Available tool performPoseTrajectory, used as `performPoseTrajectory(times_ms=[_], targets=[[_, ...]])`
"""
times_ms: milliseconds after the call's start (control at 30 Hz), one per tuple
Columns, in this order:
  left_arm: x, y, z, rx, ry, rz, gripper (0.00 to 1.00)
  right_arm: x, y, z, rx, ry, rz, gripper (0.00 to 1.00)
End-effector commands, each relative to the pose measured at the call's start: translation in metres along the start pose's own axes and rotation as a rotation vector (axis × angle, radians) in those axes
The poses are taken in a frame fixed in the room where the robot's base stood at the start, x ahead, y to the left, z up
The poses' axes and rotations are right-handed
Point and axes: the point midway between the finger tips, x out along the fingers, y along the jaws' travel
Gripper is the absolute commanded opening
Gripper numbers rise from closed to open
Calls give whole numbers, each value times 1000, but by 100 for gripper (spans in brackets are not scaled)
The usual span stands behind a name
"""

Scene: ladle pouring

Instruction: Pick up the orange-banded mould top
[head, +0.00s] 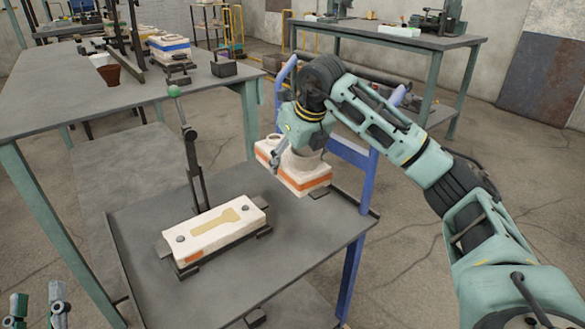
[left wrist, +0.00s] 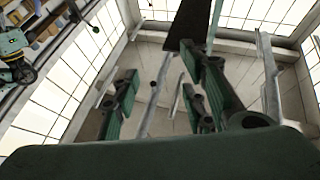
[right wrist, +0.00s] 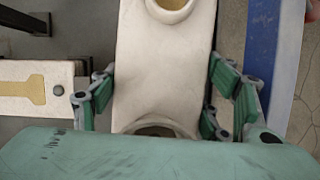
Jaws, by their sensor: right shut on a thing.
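The orange-banded mould top (head: 308,184) is a cream block with an orange stripe, at the far right corner of the cart top. Round openings show on its upper face, one of them at the top of the right wrist view (right wrist: 172,8). My right gripper (head: 293,152) comes down over it, with fingers (right wrist: 163,100) on both sides of the block, shut on it. It looks level and at or very near the cart surface; a small gap cannot be ruled out. My left gripper (head: 38,307) is open and empty at the lower left, away from the cart.
The mould's lower half (head: 215,232), with a ladle-shaped hollow, lies on the cart (head: 290,245) beside an upright lever with a green knob (head: 174,91). The blue cart frame (head: 352,155) stands close to the right gripper. A workbench (head: 165,90) holds other moulds and a brown cup (head: 109,75).

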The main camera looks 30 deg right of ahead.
Motion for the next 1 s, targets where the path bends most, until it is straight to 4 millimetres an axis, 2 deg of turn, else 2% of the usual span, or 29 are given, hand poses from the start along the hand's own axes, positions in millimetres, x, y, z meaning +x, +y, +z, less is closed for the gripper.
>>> performPoseTrajectory(times_ms=[33,267,500,700,1000], targets=[[1,-1,8,3,-55,-3,40,-12,0,6,0,-10,2,7],[-11,-9,59,12,-323,-17,40,-41,1,18,-1,-9,1,7],[-40,-16,106,17,-597,-33,40,-71,0,30,-1,-9,1,7],[-68,-21,131,20,-774,-45,40,-89,0,38,0,-7,2,7],[-91,-24,148,20,-903,-53,40,-101,1,43,0,-7,2,7]])
